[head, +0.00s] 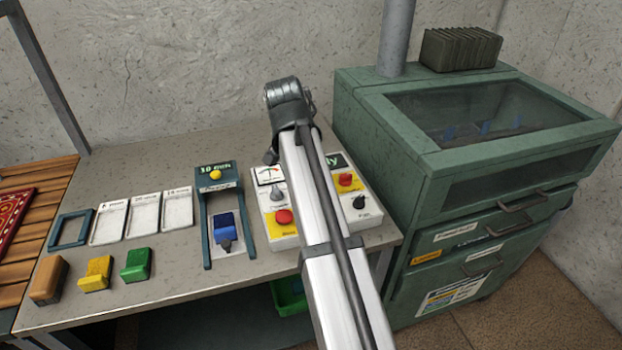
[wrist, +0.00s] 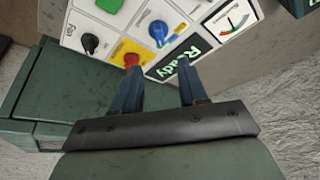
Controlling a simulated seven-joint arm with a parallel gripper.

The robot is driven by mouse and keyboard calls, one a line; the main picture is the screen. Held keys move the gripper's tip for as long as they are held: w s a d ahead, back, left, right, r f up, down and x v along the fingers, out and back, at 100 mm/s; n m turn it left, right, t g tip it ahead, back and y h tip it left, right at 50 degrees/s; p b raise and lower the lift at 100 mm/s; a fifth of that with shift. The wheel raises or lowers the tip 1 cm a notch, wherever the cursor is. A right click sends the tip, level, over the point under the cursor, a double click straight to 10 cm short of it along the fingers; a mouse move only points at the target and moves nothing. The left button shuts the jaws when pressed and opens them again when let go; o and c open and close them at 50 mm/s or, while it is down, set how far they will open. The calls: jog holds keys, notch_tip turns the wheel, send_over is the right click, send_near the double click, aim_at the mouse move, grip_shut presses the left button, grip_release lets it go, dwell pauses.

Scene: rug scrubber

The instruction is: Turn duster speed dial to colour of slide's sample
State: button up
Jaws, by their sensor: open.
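The control panel (head: 287,243) sits at the table's right end, partly hidden by my arm; it also shows at the top of the wrist view (wrist: 110,37). There a blue dial (wrist: 158,33) with coloured marks beside it lies between a green button (wrist: 110,5) and the lit "Ready" display (wrist: 180,64). I cannot read which dial is labelled duster speed. The teal slide (head: 207,235) holds a blue sample block (head: 224,226). My gripper (wrist: 158,77) is open and empty, its fingertips near the "Ready" display and the red knob (wrist: 132,60). In the head view my arm hides it.
A black knob (wrist: 90,43) and a gauge (wrist: 233,20) flank the panel's controls. Brown (head: 48,279), yellow (head: 96,272) and green (head: 136,264) blocks stand on the table (head: 178,303). A green cabinet (head: 400,165) stands right of the panel.

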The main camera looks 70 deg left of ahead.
jog(key=x, duration=1.1)
jog(key=shift+f, duration=0.3)
grip_shut()
